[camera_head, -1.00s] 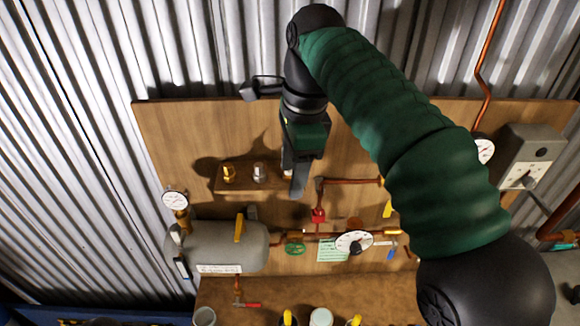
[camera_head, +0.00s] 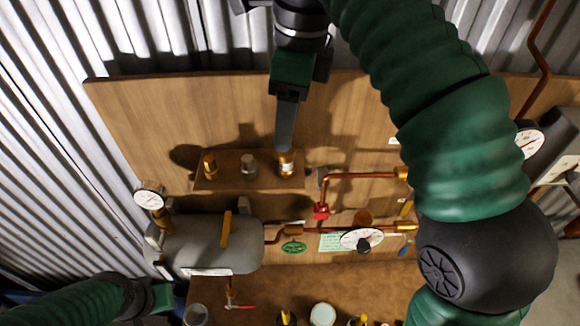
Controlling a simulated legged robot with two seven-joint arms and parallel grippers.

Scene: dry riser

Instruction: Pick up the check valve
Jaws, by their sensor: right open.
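Three small fittings stand on a wooden ledge on the board: a brass one (camera_head: 210,167) at left, a silver one (camera_head: 249,165) in the middle, and a brass one with a pale band (camera_head: 286,164) at right. I cannot tell for sure which is the check valve. My right gripper (camera_head: 285,143) is open and points down, with its finger tips just above or at the top of the right brass fitting. The finger hides part of that fitting's top; contact is unclear. My left arm shows at the bottom left, but its fingers do not show.
A grey tank (camera_head: 195,243) with a yellow lever and a gauge (camera_head: 149,199) sits below left of the ledge. Cups stand on the bench below.

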